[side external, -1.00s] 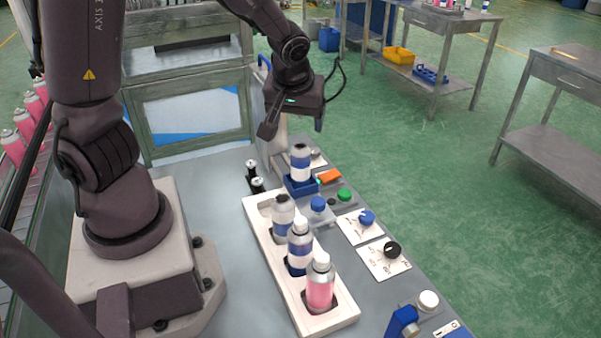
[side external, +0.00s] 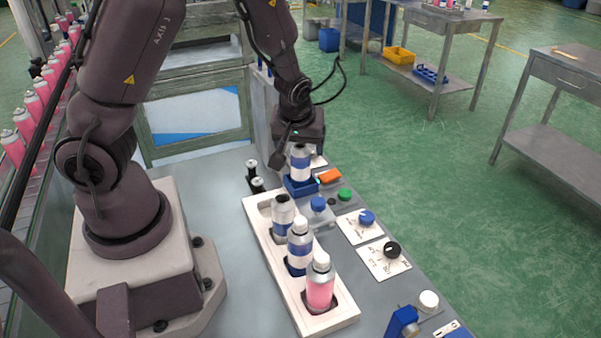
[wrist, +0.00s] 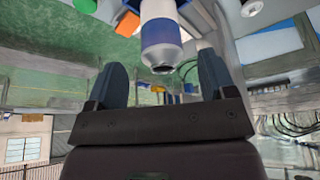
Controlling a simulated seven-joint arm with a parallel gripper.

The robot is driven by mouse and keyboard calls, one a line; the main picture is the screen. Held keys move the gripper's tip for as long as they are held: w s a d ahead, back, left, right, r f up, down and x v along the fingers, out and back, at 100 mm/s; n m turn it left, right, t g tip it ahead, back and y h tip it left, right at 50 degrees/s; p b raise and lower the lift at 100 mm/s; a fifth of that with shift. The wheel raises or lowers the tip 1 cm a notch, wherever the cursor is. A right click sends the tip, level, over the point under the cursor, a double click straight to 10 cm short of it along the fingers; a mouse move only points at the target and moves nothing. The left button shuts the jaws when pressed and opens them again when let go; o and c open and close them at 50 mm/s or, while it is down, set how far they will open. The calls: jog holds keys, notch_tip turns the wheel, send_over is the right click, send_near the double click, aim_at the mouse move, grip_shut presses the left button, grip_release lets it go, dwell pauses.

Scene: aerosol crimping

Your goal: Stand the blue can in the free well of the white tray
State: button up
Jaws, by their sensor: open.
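The blue can (side external: 300,163), white with a blue band, stands upright in a blue square holder (side external: 301,187) past the far end of the white tray (side external: 257,222). The tray holds three upright cans; its far-end well (side external: 265,203) looks free, partly hidden by the nearest can. My gripper (side external: 296,150) is at the top of the blue can, its fingers partly hidden. In the wrist view, the blue can (wrist: 161,42) shows between my gripper's two open fingers (wrist: 162,68), with visible gaps either side.
In the tray are a grey-topped can (side external: 283,213), a blue-banded can (side external: 300,246) and a pink can (side external: 320,284). An orange block (side external: 329,176) and control knobs (side external: 366,217) lie to the right.

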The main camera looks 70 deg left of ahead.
jog(key=x, duration=0.4)
jog(key=shift+a+f, duration=0.2)
grip_shut()
notch_tip(320, 180, up, 9)
jog(key=shift+d, duration=0.45)
jog(key=s+d+f+n+g+h, duration=0.1)
jog(key=s+d+n+g, duration=0.15)
jog(key=s+n, duration=0.45)
jog(key=s+d+f+n+g, duration=0.15)
jog(key=n+g, duration=0.25)
jog(key=n, duration=0.7)
jog(key=shift+s+a+f, duration=0.15)
jog(key=shift+f, duration=1.8)
jog(key=shift+s+a+f, duration=0.1)
jog(key=shift+a+f, duration=0.1)
jog(key=shift+f, duration=1.8)
